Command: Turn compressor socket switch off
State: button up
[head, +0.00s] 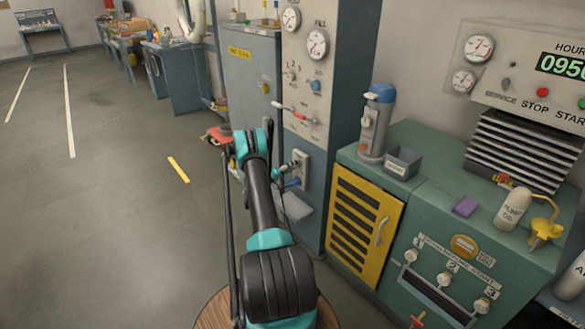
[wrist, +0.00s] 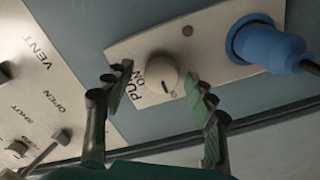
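The socket plate (head: 302,160) is on the side of the grey cabinet column in the head view. In the wrist view the pale plate (wrist: 215,62) carries a round cream switch knob (wrist: 159,74) with a dark mark near its lower edge. "ON" is printed left of the knob, with other lettering partly hidden. A blue plug (wrist: 266,42) with a dark cable sits in the plate, right of the knob. My gripper (wrist: 150,84) is open, one fingertip on each side of the knob. The right tip is close to it; I cannot tell whether it touches.
A panel with "VENT", "OPEN" and "SHUT" labels (wrist: 40,80) lies left of the plate. A yellow slatted door (head: 355,232) and green console (head: 430,185) stand right. Floor at left is open.

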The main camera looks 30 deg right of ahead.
jog(key=shift+a, duration=0.55)
jog(key=a, duration=1.1)
jog(key=shift+s, duration=0.45)
